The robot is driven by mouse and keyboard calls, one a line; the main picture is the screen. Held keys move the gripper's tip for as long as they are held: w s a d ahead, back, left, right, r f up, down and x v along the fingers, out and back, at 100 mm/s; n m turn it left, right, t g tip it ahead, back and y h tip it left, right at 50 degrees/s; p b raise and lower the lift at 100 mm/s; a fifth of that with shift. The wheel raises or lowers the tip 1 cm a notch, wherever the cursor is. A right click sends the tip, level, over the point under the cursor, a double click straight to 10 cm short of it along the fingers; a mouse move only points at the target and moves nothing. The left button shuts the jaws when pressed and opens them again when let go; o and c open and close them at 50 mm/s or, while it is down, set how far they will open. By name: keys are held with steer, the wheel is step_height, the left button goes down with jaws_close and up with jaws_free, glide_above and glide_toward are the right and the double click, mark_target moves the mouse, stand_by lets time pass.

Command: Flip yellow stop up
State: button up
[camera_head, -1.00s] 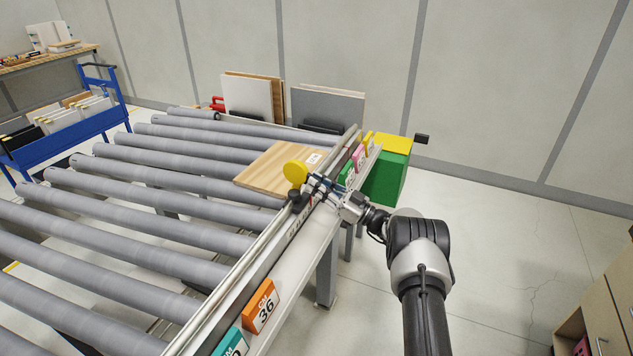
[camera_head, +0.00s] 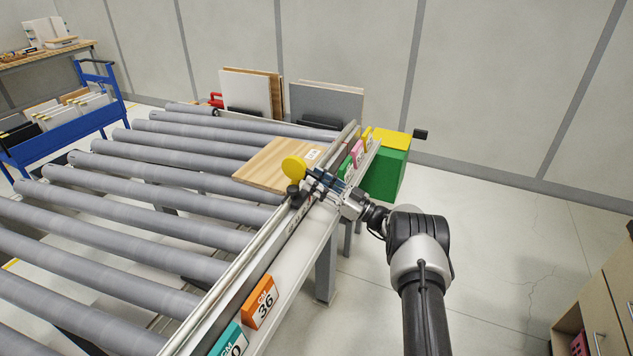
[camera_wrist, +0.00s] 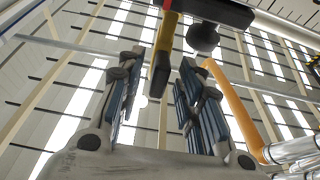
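The yellow stop shows a round yellow disc (camera_head: 293,168) in the head view, standing on the rail (camera_head: 247,262) beside a wood board (camera_head: 268,166). A black knob (camera_head: 293,190) sits just below it. My gripper (camera_head: 316,182) is at the rail, right beside the disc. In the wrist view, which looks upward, my gripper (camera_wrist: 158,76) has its two fingers spread apart. A yellow and black bar (camera_wrist: 162,55), apparently the stop seen edge-on, reaches between the fingertips. I see space on both sides of it; contact is not clear. The black knob (camera_wrist: 202,38) is beyond the right finger.
Grey rollers (camera_head: 150,215) fill the left. Number tags stand along the rail, including an orange 36 tag (camera_head: 260,303) and a green one (camera_head: 347,172). A green box with a yellow top (camera_head: 385,170) is behind my arm. Panels (camera_head: 325,105) stand at the back.

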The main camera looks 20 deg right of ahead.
steer(key=v, duration=1.1)
steer(key=shift+s+d, duration=0.2)
steer(key=shift+d, duration=0.05)
